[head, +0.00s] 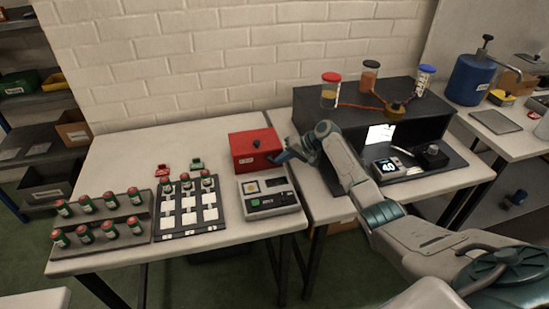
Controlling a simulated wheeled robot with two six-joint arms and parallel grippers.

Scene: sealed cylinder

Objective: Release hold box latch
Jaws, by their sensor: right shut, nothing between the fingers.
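My right gripper (279,157) is at the box's right front side, shut and empty. Its fingertips are very close to the box; I cannot tell whether they touch it. The latch is too small or hidden behind the gripper to make out. My left gripper is not in view.
A grey device (268,200) with a small screen sits just in front of the red box. A black-and-white tray (188,222) and a rack of green-and-red canisters (103,240) stand to the left. A dark bench (340,122) with jars stands to the right.

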